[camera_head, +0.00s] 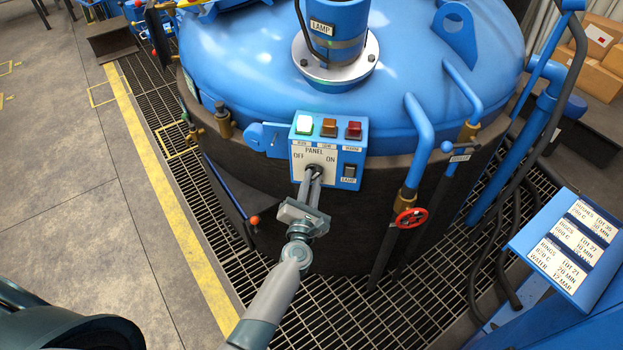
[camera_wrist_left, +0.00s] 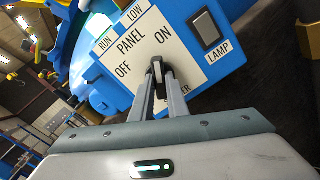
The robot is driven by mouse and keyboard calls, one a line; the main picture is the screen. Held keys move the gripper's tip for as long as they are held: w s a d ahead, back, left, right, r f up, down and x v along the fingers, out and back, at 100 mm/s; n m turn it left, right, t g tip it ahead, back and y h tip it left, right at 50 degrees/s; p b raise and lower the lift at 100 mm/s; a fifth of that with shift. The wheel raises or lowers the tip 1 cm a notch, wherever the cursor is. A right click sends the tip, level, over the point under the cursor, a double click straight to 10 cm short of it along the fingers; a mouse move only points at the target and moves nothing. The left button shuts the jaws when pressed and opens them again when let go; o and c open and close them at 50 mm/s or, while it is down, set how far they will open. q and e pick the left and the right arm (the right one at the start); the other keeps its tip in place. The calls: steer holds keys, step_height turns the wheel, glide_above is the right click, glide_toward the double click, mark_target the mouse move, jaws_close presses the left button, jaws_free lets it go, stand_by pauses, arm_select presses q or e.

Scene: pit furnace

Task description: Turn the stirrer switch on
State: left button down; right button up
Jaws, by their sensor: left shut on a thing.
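The control panel (camera_head: 299,153) is a blue box with a white plate on the side of the round blue furnace. The plate reads PANEL, with OFF at left and ON at right. The dark stirrer switch (camera_wrist_left: 157,72) sits below these words in the left wrist view; the label under it is mostly hidden by my fingers. My left gripper (camera_head: 313,172) is shut on this switch, and its fingers (camera_wrist_left: 160,88) also show in the left wrist view. I cannot tell clearly which word the switch points to. My right gripper is out of view.
A lamp rocker (camera_head: 349,172) sits right of the switch, below a bright green light (camera_head: 304,124), a dull amber one and a red one. A pipe with a red valve wheel (camera_head: 411,218) stands right of the panel. Grating (camera_head: 370,315) surrounds the furnace.

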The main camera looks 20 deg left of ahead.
arm_select(q)
steer(key=shift+m+p, duration=0.35)
steer(key=shift+m, duration=0.95)
steer(key=c, duration=1.7)
jaws_free()
steer(key=shift+s, duration=0.1)
steer(key=shift+s+d+f, duration=0.1)
steer(key=shift+s, duration=0.4)
steer(key=s, duration=0.5)
steer(key=s+d, duration=0.1)
steer(key=s, duration=0.4)
steer(key=s+d, duration=0.1)
steer(key=s, duration=0.5)
steer(key=shift+d, duration=0.15)
